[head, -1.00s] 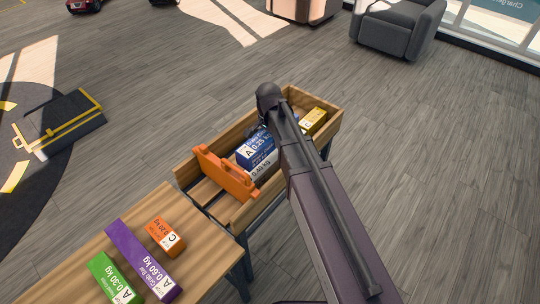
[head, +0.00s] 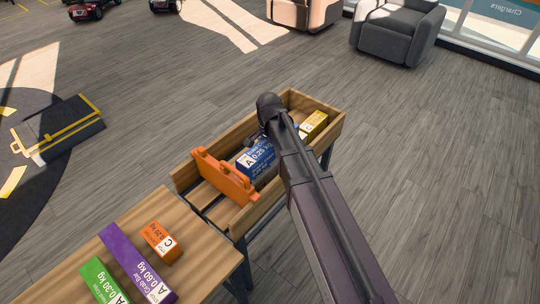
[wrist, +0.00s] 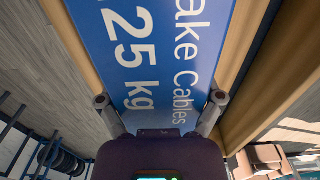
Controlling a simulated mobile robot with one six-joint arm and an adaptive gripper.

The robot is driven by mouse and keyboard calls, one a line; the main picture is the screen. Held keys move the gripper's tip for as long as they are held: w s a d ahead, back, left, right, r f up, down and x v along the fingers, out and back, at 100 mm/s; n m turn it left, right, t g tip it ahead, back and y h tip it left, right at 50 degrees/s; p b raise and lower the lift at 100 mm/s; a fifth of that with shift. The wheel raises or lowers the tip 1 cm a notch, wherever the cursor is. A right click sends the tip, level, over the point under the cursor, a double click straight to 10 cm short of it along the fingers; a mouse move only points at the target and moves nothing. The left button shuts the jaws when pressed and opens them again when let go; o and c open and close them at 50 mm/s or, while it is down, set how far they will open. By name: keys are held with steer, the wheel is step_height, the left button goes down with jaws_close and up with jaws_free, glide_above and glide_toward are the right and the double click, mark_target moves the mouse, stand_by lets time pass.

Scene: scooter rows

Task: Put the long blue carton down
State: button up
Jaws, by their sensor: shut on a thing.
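The long blue carton (head: 261,157) with a white "A 0.25 kg" label is at the wooden box, right of the orange divider. Its blue face with "Cables" and "25 kg" fills the middle of the wrist view (wrist: 155,45). My gripper (wrist: 160,100) is shut on it, one finger at each side. In the head view my arm hides the fingers and part of the carton. I cannot tell whether the carton touches the box floor. The wooden box (head: 186,172) stands on dark legs. The orange divider (head: 225,178) stands across it.
A yellow carton (head: 315,124) sits in the box's far end. The near wooden table (head: 205,262) holds an orange carton (head: 161,240), a purple carton (head: 135,262) and a green carton (head: 101,281). Grey armchair (head: 397,32) stands far off on open floor.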

steer(key=shift+f+b, duration=1.25)
steer(key=shift+f, duration=0.3)
steer(key=shift+f, duration=0.15)
steer(key=o, duration=1.1)
steer(key=shift+c, duration=0.2)
steer(key=shift+r, duration=0.3)
step_height(320, 180, up, 12)
steer(key=p, duration=1.2)
steer(key=shift+f, duration=0.1)
steer(key=s+d+n, duration=0.3)
steer(key=s+d, duration=0.3)
steer(key=d, duration=0.4)
steer(key=s+d+n, duration=0.4)
steer(key=s+d, duration=0.3)
steer(key=d, duration=0.2)
steer(key=shift+d+n, duration=0.3)
steer(key=shift+d, duration=0.05)
